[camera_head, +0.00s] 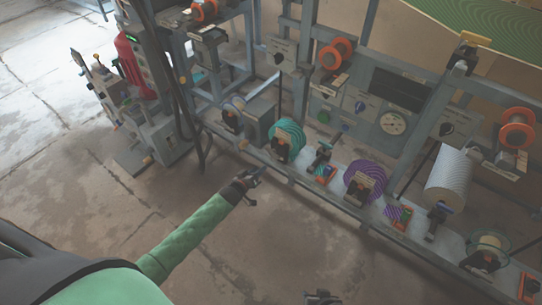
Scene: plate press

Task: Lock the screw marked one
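No number marking is legible, so I cannot tell which part is the screw marked one. The press frame (350,211) runs diagonally across the right half of the head view and carries several rolls and dark clamp-like fittings. My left gripper (257,178) is at the end of the green-sleeved arm, near the frame's lower front rail and below the teal roll (288,137). It is too small and dark to tell whether it is open or shut. My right gripper (322,297) shows only partly at the bottom edge, and its state is unclear.
A purple roll (366,177) and a pale ribbed roll (454,178) sit further right on the frame. Orange wheels (335,54) and a round gauge (393,123) are above. The concrete floor (80,190) is clear in front.

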